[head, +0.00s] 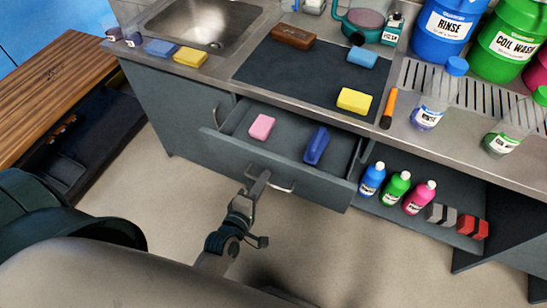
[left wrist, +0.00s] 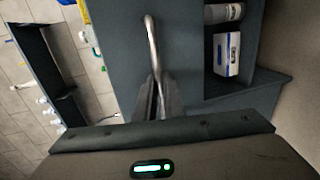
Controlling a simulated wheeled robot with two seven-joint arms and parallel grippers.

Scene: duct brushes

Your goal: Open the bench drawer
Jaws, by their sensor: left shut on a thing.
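The grey bench drawer (head: 225,145) stands pulled out from the bench front in the head view. Its inside shows, with a pink sponge (head: 262,126) and a blue block-like thing (head: 316,146) in it. The metal bar handle (head: 284,189) is on the drawer's front. My left gripper (head: 261,178) is shut on the handle, near its left part in the head view. In the left wrist view the handle (left wrist: 152,42) runs up from between the gripper's fingers (left wrist: 152,100), which hide part of it. My right gripper is not in view.
Right of the drawer an open shelf (head: 450,226) holds blue, green and pink bottles and small blocks. Above are the bench top with a dark mat (head: 290,80), sponges and a sink (head: 205,25). A wooden-topped table (head: 50,85) stands at left. Floor before the drawer is clear.

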